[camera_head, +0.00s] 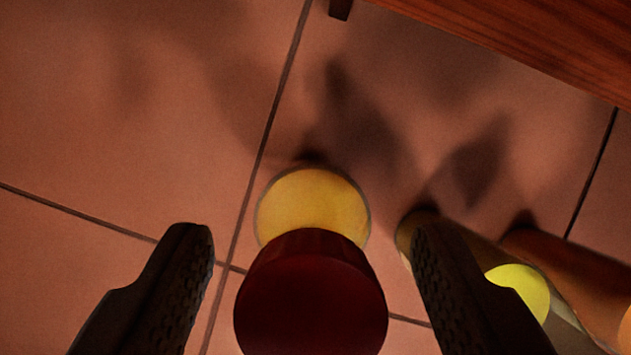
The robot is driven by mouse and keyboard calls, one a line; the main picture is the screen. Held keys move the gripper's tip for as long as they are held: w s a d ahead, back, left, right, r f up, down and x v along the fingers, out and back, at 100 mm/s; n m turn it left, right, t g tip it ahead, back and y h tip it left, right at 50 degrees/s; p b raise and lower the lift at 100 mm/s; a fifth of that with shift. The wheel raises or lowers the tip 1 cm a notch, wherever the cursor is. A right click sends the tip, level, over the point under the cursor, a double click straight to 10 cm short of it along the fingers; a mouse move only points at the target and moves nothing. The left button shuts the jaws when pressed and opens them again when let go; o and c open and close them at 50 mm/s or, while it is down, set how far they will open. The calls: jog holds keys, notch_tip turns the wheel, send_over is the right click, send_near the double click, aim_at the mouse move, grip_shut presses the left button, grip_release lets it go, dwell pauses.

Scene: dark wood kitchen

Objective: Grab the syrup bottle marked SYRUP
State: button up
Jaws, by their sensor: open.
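My gripper (310,232) is open. Its two dark fingers rise from the bottom edge of the view. Between them is a container seen from above, with a dark red cap (311,295) and a yellow round part (312,203) showing beyond it. The cap has a visible gap to each finger in the picture. A second container with a bright yellow top (522,290) is partly hidden behind the right finger. No label or SYRUP lettering shows, so I cannot tell which container is the syrup bottle.
An orange-brown container (580,275) stands at the right, cut off by the edge. The tiled surface (110,130) is clear at left. A reddish wooden edge (530,35) crosses the top right corner, with a small dark piece (340,8) at the top.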

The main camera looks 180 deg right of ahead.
jog(key=shift+x, duration=1)
jog(key=shift+r, duration=0.1)
grip_shut()
